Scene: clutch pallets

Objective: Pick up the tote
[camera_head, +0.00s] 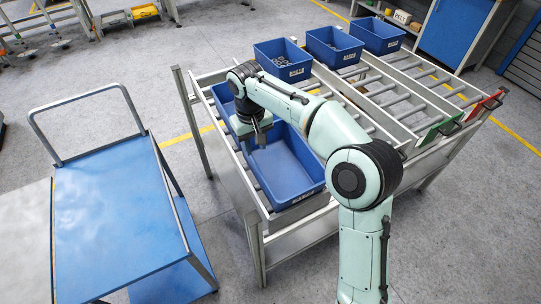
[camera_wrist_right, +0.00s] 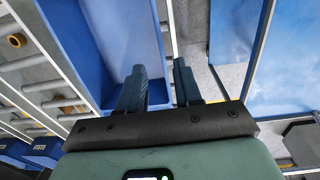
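An empty blue tote (camera_head: 307,165) sits on the near-left roller lane of the rack. My right gripper (camera_head: 262,140) points down at the left side of the empty tote. In the right wrist view its two fingers (camera_wrist_right: 160,88) are apart, with a blue tote wall (camera_wrist_right: 157,45) running up to the gap between them. I cannot tell whether they touch the wall. My left gripper is not in view.
Three more blue totes stand at the back of the rack (camera_head: 400,141); the left one (camera_head: 283,75) holds parts. A cart with a blue top (camera_head: 110,215) stands left of the rack, with bare floor between. A blue cabinet (camera_head: 455,30) is at the back right.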

